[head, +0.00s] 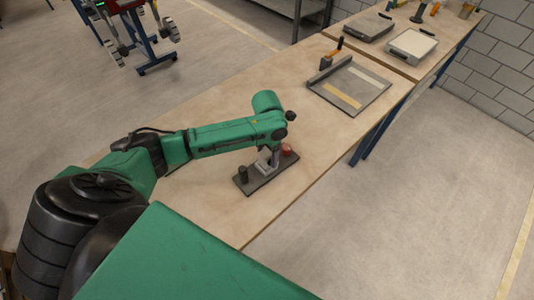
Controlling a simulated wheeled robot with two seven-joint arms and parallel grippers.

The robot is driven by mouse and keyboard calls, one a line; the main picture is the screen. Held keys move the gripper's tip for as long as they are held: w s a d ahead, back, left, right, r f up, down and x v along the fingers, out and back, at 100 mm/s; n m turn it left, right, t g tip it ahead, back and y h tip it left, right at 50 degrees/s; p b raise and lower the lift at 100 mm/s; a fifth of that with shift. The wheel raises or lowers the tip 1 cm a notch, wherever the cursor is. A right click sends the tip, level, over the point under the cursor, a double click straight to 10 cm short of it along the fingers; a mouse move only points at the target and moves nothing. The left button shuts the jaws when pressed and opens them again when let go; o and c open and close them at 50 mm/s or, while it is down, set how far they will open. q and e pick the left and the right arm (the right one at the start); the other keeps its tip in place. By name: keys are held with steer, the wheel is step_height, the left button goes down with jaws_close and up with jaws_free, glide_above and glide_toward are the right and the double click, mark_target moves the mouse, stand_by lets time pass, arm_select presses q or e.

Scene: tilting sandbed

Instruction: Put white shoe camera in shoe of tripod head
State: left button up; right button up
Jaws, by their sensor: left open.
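My left arm reaches in from the left over the wooden table. My left gripper (267,160) points down over a dark grey plate (262,182) and is open. The plate carries a dark upright knob (243,174) at its left end and a red round piece (287,150) at its right end. Small light-grey parts show between them, under my wrist. I cannot tell whether these are my fingers alone or also a piece on the plate. I cannot make out a white shoe camera or a tripod head for certain. My right gripper is out of view.
A flat grey tray (371,97) with a beige strip lies farther along the wooden table (222,212). A tool with an orange handle (340,43) stands at its far left corner. Grey trays (412,43) and small tools lie beyond. Bare tabletop surrounds the dark plate.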

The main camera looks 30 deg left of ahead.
arm_select(q)
step_height(320, 180, up, 12)
steer(key=b, duration=0.1)
steer(key=shift+r, duration=0.15)
stand_by(0.4)
